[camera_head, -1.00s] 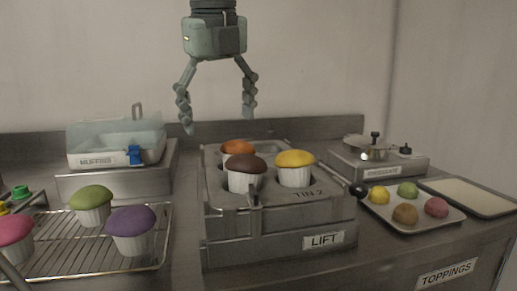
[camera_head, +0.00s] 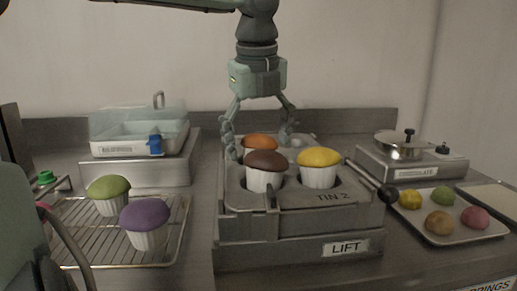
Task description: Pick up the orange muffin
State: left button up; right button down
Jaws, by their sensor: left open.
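The orange muffin (camera_head: 259,144) sits in the back of the grey tin marked TIN 2 (camera_head: 332,198), partly hidden behind the brown muffin (camera_head: 266,170). A yellow muffin (camera_head: 319,168) stands in the tin to the right. My left gripper (camera_head: 259,146) points straight down over the back of the tin. Its fingers are open, one on each side of the orange muffin's top. I cannot tell whether they touch it. My right gripper is not clearly in view.
The tin rests on a block labelled LIFT (camera_head: 297,246). Left is a wire rack (camera_head: 97,236) with green (camera_head: 108,194) and purple (camera_head: 145,222) muffins. Right is a tray (camera_head: 455,238) of coloured balls. A clear-lidded box (camera_head: 139,135) and a lidded pot (camera_head: 403,147) stand behind.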

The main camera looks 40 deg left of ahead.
pick_arm(q)
jog(key=c, duration=1)
jog(key=shift+o, duration=0.2)
jog(key=shift+r, duration=0.1)
